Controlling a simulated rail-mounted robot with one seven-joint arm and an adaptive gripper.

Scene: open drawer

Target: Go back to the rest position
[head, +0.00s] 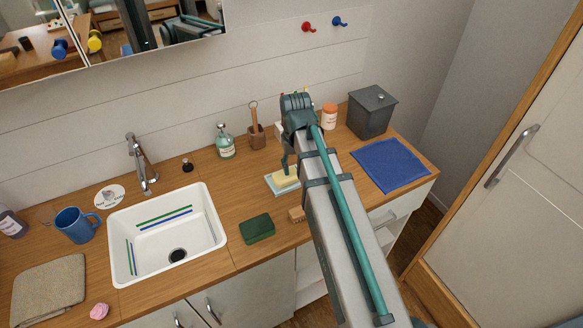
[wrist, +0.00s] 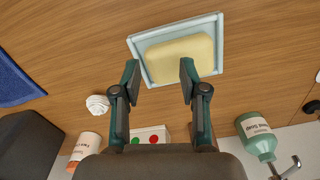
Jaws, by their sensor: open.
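My gripper (wrist: 158,75) is open in the wrist view, its two fingers spread apart with nothing between them. Beyond the fingertips, a yellow soap bar (wrist: 180,58) lies in a pale blue dish (wrist: 219,40). In the head view my gripper (head: 287,165) hangs over the back part of the wooden counter, by the soap bar (head: 286,178) and its dish (head: 272,187). The arm reaches up from the lower right and hides part of the counter. Whether the fingers touch the soap or dish cannot be told.
A blue cloth (head: 390,165) lies right, a green sponge (head: 257,229) in front, the sink (head: 118,247) left. A white cabinet (head: 520,180) stands right.

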